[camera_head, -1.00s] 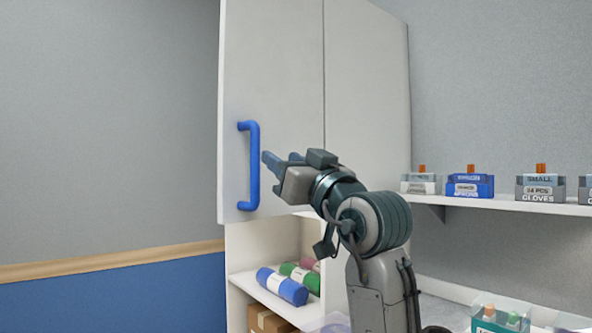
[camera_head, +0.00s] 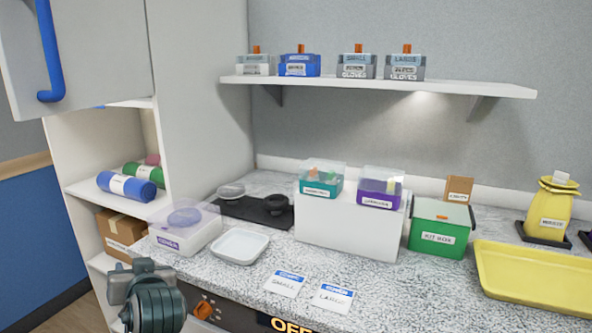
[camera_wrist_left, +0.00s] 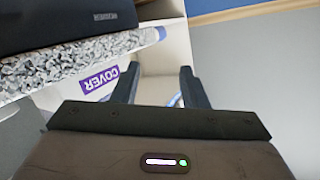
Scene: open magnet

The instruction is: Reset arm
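My left arm (camera_head: 158,304) shows at the lower left of the head view, just in front of the counter edge. Its gripper (camera_head: 140,276) points away from the camera, and its fingertips are hard to make out there. In the left wrist view the two dark fingers (camera_wrist_left: 158,80) stand apart with nothing between them. That view is turned upside down. The blue door handle (camera_head: 50,52) is at the upper left of the head view, well clear of the gripper. My right gripper is in neither view.
The speckled counter (camera_head: 375,280) carries a clear-lidded box (camera_head: 186,232), a white tray (camera_head: 239,246), a green kit box (camera_head: 438,228) and a yellow tray (camera_head: 540,277). An open shelf unit (camera_head: 85,187) stands left. A wall shelf (camera_head: 380,85) holds several small boxes.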

